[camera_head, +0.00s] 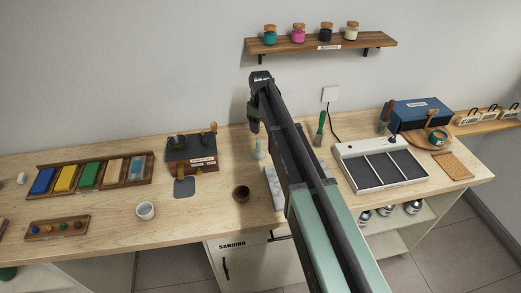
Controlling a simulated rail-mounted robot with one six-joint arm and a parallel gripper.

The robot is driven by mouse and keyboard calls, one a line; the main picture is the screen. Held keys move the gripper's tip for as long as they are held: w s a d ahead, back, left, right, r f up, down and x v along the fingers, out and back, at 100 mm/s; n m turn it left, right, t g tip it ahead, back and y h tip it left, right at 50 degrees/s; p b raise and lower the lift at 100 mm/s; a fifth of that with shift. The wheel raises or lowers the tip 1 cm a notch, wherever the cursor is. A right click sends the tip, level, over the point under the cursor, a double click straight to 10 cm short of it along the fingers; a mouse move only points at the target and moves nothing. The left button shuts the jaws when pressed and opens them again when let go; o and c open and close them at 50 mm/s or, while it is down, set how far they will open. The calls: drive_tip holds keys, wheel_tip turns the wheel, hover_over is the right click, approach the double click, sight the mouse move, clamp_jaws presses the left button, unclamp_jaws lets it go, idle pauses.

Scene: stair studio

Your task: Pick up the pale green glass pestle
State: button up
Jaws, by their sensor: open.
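The pale green glass pestle (258,149) stands upright on the wooden bench, near the back, just left of my arm. My gripper (255,129) hangs down from the end of my arm, above the pestle in the picture. It looks apart from the pestle and holds nothing that I can see. Its fingers are small and dark, so the gap between them is hard to make out.
A box with a crank (191,152) stands left of the pestle, and a small brown cup (241,193) in front. A grey slab (273,186) is partly hidden by my arm. A white cup (146,211) and colour-block tray (150,176) lie further left; a panelled unit (346,150) is right.

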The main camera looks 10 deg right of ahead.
sight(259, 140)
drive_tip(key=shift+s+a, duration=0.2)
drive_tip(key=shift+s, duration=0.05)
wheel_tip(259, 140, down, 11)
drive_tip(key=b, duration=1.1)
drive_tip(key=shift+a, duration=0.1)
drive_tip(key=shift+r, duration=0.15)
clamp_jaws()
